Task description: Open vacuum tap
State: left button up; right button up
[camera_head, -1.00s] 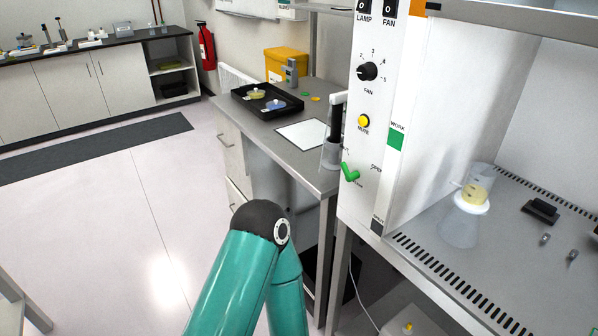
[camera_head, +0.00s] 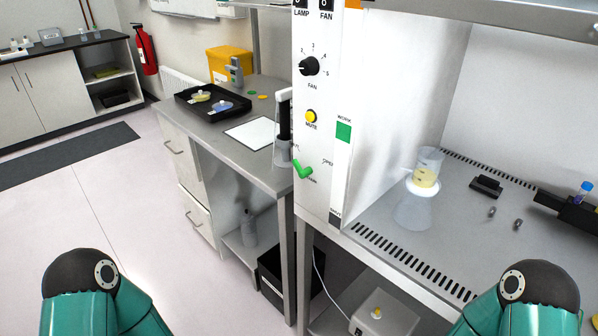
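The vacuum tap is a small green handle (camera_head: 303,170) low on the white front panel of the cabinet, with small lettering around it, including what looks like "OPEN" to its upper right. The handle is bent like a tick mark. Nothing touches it. Both my arms show only as teal links with dark joints at the lower left and lower right corners. Neither of my grippers is in view.
The cabinet panel also has a black fan knob (camera_head: 309,66) and a yellow mute button (camera_head: 311,116). A filter flask (camera_head: 414,210) stands on the cabinet's work surface. A side bench carries a black tray (camera_head: 209,115). Open floor lies at left.

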aim_at(304, 173)
jog(key=z, duration=0.25)
jog(key=k, duration=1.05)
jog(key=u, duration=0.65)
jog(key=i, duration=1)
jog(key=u, duration=0.05)
